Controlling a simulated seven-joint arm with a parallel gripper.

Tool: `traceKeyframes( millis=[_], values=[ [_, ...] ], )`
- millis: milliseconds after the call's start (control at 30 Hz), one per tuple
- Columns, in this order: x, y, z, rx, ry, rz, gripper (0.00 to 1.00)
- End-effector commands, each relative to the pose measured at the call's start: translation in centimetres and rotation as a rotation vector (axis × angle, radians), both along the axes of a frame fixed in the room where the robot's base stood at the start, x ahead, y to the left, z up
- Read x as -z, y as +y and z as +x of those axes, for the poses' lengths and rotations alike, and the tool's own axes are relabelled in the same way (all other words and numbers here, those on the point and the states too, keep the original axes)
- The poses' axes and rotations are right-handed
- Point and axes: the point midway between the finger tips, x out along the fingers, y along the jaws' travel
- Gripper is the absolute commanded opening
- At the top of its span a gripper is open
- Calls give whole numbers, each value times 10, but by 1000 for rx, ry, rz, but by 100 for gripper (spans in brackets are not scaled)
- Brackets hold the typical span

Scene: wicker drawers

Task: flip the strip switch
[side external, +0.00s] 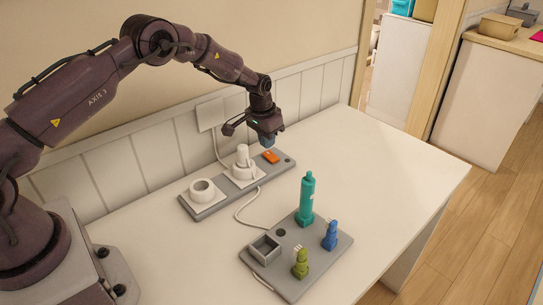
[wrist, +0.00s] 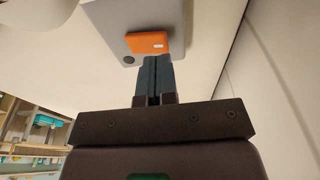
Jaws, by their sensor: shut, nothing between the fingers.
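The orange strip switch (side external: 270,157) sits near the right end of a grey power strip (side external: 207,209) on the white table. In the wrist view the switch (wrist: 146,43) is an orange block with a small white mark, on the grey strip (wrist: 108,17). My gripper (side external: 268,144) is just above and behind the switch in the side view. In the wrist view its dark fingers (wrist: 155,60) are shut together with nothing between them. Their tips meet the switch's lower edge in the picture. I cannot tell whether they touch it.
A white plug (side external: 242,155) and a round white socket (side external: 202,189) stand on the strip to the left. A grey board (side external: 283,261) with teal (side external: 306,199), blue (side external: 330,236) and green (side external: 300,264) pieces lies in front. The wall is close behind; the table's right side is clear.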

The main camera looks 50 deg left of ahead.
Motion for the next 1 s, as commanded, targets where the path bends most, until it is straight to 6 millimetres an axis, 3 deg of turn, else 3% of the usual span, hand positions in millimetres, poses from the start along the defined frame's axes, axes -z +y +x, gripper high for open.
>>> traceKeyframes(
  millis=[1000],
  values=[
    [9, 0, 0, 0, 0, 0, 0]
  ],
)
